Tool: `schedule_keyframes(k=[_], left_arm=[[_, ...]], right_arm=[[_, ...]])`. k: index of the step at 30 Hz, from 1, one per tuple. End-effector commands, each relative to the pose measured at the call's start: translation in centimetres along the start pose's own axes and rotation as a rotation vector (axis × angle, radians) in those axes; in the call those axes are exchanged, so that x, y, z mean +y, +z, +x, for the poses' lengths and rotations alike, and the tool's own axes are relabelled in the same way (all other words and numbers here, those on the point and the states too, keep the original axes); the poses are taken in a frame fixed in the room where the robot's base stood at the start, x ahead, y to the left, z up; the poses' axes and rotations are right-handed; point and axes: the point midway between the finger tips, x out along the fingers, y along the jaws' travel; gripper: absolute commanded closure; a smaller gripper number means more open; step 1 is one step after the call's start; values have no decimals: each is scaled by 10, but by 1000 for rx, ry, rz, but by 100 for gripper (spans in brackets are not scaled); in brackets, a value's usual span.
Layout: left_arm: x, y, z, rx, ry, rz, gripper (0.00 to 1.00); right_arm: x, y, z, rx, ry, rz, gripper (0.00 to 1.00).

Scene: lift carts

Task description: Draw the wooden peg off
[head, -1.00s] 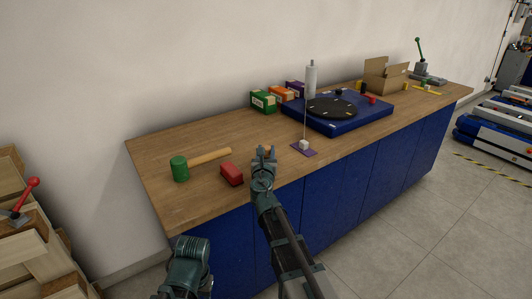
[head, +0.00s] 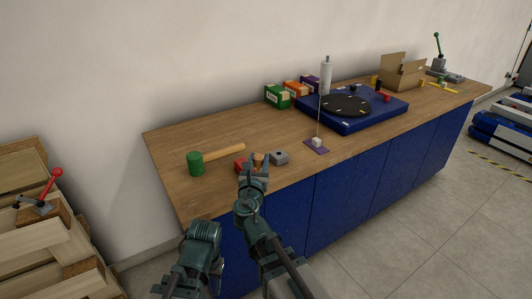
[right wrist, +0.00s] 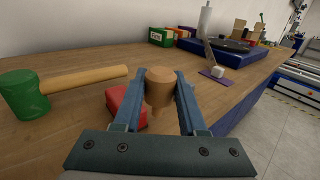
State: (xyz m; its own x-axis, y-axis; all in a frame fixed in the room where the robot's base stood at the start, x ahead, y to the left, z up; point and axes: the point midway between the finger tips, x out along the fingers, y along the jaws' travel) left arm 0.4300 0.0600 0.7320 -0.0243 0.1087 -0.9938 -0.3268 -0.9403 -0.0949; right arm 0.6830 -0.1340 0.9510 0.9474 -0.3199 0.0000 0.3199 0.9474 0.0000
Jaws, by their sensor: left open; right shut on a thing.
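The wooden peg (right wrist: 159,88) is held upright between the two fingers of my right gripper in the right wrist view. In the head view the peg (head: 258,159) shows at the tips of my right gripper (head: 253,165). A small grey block (head: 279,158) stands on the bench just right of the peg, apart from it in the picture; the right wrist view does not show it clearly. My left gripper (head: 202,233) is low in front of the bench, left of the right arm, empty and open, its fingertips hard to make out.
A red block (right wrist: 118,104) lies just left of the held peg. A green-headed mallet (head: 196,162) lies further left. A purple pad (head: 317,147) with a white cube and thin rod, and a blue turntable (head: 350,112), stand to the right. The bench's front left is clear.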

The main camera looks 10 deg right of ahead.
Motion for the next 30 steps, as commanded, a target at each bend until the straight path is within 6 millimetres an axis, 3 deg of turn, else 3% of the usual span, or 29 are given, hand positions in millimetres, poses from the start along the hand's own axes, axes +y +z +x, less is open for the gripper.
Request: schedule_keyframes(k=[6,19,30], left_arm=[[0,0,-1,0,0,0,50],[0,0,-3,0,0,0,50],[-2,1,-23,0,0,0,50]], right_arm=[[4,1,-11,0,1,0,100],[4,3,-11,0,0,0,100],[4,23,-11,0,0,0,100]])
